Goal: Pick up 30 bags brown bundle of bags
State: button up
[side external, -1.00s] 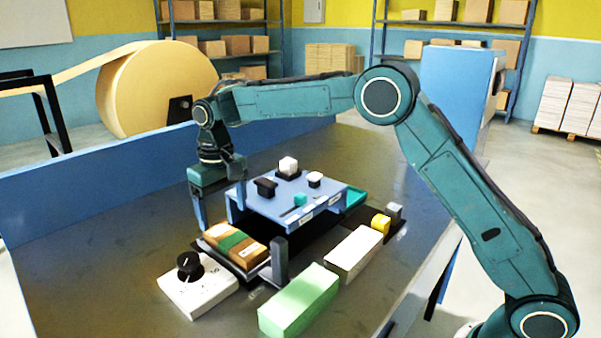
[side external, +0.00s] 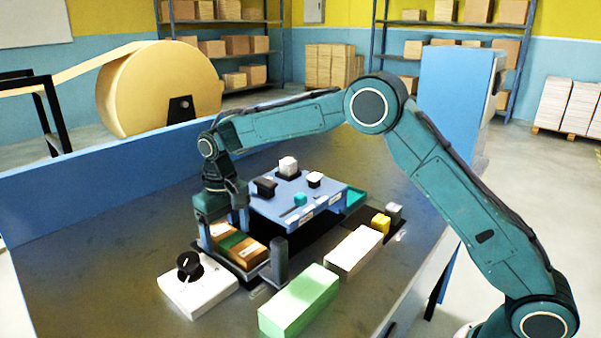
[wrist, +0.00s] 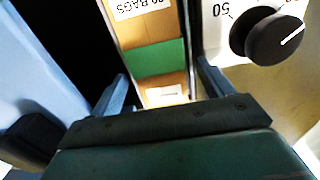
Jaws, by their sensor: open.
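The brown bundle of bags (side external: 217,231) has a green band around its middle and white labels. It lies in a low dark holder in front of the blue stand. In the wrist view the bundle (wrist: 156,32) shows part of a label reading "BAGS". My gripper (side external: 224,236) points down at the bundle, low over it. In the wrist view my gripper (wrist: 160,88) is open, with one finger on each side of the bundle's width. I cannot tell whether the fingers touch it.
A white box with a black dial (side external: 190,265) stands close to the left of the bundle. A dark upright post (side external: 279,262) is at its front right. The blue stand (side external: 325,207) with small blocks is behind. Green (side external: 299,300) and white (side external: 354,250) boxes lie to the right.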

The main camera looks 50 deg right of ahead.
aim_at(227, 235)
jog(key=shift+c, duration=0.4)
jog(key=c, duration=1)
jog(key=shift+c, duration=0.2)
notch_tip(227, 235, up, 20)
dwell(1.0)
